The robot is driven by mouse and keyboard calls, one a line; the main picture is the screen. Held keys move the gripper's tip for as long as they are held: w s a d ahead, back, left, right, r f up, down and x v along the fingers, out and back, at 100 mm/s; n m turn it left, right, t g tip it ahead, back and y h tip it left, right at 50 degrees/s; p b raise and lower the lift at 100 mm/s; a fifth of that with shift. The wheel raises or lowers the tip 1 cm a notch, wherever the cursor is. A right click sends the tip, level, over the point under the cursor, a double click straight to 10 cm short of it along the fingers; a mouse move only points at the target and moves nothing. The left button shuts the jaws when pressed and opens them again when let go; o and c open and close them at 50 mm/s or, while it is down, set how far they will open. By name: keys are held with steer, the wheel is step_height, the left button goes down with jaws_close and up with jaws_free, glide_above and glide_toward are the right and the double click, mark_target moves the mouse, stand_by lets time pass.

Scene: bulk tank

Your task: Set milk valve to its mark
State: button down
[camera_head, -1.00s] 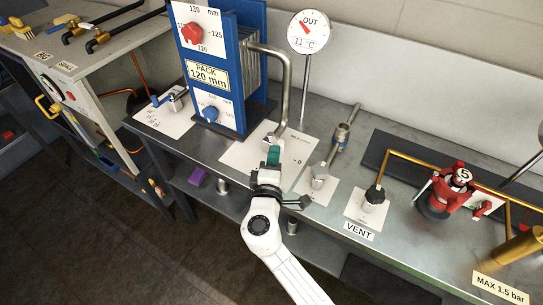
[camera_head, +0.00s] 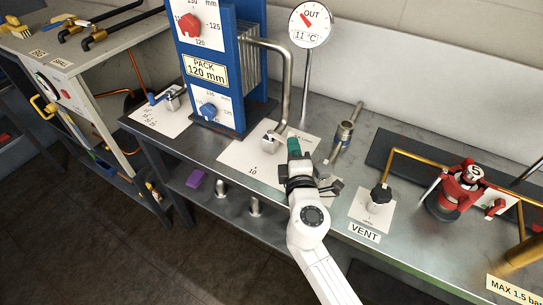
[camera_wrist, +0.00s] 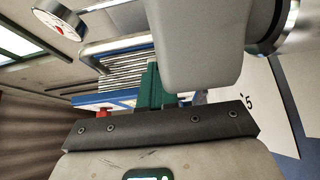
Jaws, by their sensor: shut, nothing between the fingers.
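The milk valve is a silver knob (camera_head: 268,141) at the foot of a bent steel pipe. Its white scale plate (camera_head: 235,156) shows a 10 at the front; the right part is hidden by my gripper. My gripper (camera_head: 293,147), with green fingertips, is shut and empty, just right of the knob in the head view. Whether it touches the knob cannot be told. In the wrist view the green fingertips (camera_wrist: 150,88) show beside a large, close grey block (camera_wrist: 195,45), perhaps the valve handle. A 5 shows on a white plate (camera_wrist: 262,110) to the right.
The blue plate pack (camera_head: 222,77) stands behind left. A dial thermometer (camera_head: 309,24) rises behind. A capped pipe stub (camera_head: 344,132) and the black vent knob (camera_head: 380,194) stand to the right, with a red device (camera_head: 462,188) beyond. The bench front edge runs below.

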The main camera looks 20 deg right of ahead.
steer(key=shift+d, duration=0.4)
steer(key=shift+w, duration=0.1)
stand_by(0.4)
